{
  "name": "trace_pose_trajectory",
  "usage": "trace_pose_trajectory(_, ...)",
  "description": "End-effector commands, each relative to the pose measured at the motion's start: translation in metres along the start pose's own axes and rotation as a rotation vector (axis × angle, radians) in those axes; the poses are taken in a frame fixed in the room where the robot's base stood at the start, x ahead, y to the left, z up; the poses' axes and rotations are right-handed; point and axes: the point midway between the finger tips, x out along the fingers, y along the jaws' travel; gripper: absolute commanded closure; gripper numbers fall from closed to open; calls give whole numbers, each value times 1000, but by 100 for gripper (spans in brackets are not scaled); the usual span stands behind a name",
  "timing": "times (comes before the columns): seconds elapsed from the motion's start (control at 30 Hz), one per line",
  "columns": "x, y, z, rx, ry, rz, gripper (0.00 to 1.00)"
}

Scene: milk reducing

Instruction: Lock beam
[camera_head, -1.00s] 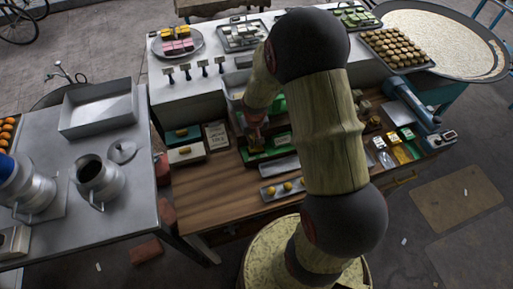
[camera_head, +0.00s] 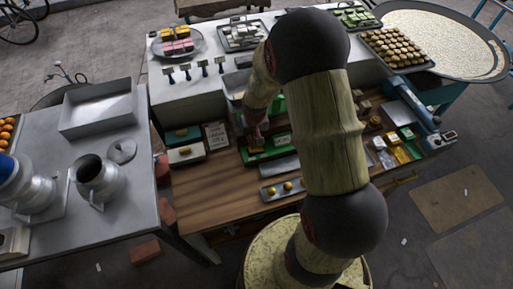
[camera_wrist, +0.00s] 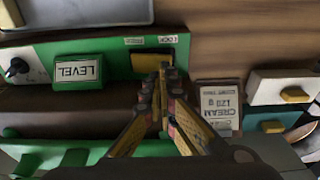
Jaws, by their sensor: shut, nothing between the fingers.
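A green-based device (camera_head: 268,149) lies on the wooden bench, partly hidden by my arm in the head view. In the wrist view its green panel (camera_wrist: 112,62) carries a yellow block (camera_wrist: 147,63) beside a small white LOCK label (camera_wrist: 167,39). A green block with a LEVEL label (camera_wrist: 78,71) and a dark round part (camera_wrist: 17,67) sit on the same panel. My gripper (camera_wrist: 164,72) is shut and empty, its tips at the yellow block's edge. I cannot tell whether they touch it. The gripper also shows small in the head view (camera_head: 256,143). No separate beam is clearly visible.
A CREAM card (camera_wrist: 220,106) and a white box with a yellow knob (camera_wrist: 283,91) lie right of the gripper in the wrist view. The bench's front left (camera_head: 213,205) is clear.

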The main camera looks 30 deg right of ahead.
Motion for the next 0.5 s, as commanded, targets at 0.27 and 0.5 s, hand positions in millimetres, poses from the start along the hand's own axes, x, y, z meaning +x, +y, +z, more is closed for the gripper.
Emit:
trace_pose_trajectory(0.27, 4, 0, 1, 0, 0, 0, 100)
trace_pose_trajectory(0.5, 7, 0, 1, 0, 0, 0, 100)
